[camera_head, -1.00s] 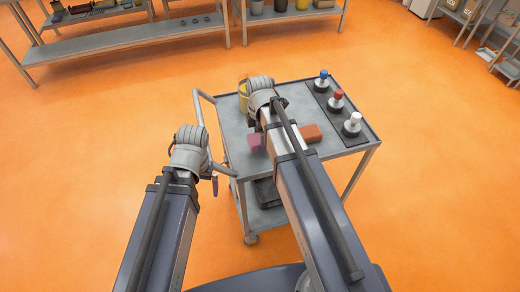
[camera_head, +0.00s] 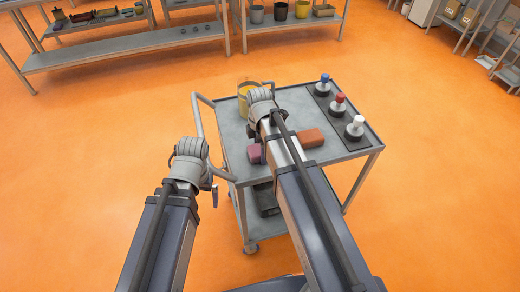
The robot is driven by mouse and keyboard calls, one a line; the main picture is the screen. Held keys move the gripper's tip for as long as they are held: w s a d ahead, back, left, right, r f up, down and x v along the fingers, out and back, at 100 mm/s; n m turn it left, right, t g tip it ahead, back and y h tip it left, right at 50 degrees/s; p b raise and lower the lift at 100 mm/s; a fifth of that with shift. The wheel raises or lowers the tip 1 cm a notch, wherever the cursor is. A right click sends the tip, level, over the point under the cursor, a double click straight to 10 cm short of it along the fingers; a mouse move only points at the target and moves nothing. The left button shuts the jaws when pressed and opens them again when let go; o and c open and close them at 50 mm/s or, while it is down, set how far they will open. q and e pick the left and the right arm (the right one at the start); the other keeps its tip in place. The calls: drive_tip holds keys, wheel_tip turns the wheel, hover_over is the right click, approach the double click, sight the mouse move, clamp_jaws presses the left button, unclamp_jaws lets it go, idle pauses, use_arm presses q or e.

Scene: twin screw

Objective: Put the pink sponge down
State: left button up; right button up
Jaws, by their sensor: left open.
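The pink sponge (camera_head: 255,153) shows just left of my right arm, over the near part of the grey cart top (camera_head: 234,133). The right arm partly covers it, and I cannot tell whether it rests on the surface.
An orange-brown block (camera_head: 310,138) lies right of my right arm. A yellow container (camera_head: 243,98) stands at the cart's back left. A dark strip on the right holds blue (camera_head: 324,82), red (camera_head: 339,102) and white (camera_head: 356,126) topped knobs. Shelves (camera_head: 130,50) stand behind; orange floor is clear.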

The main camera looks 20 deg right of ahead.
drive_tip(key=shift+o, duration=0.7)
drive_tip(key=shift+r, duration=0.15)
wheel_tip(320, 180, up, 12)
drive_tip(key=p, duration=1.2)
wheel_tip(320, 180, down, 12)
drive_tip(key=b, duration=1.1)
drive_tip(key=shift+b, duration=0.4)
drive_tip(key=shift+r, duration=0.15)
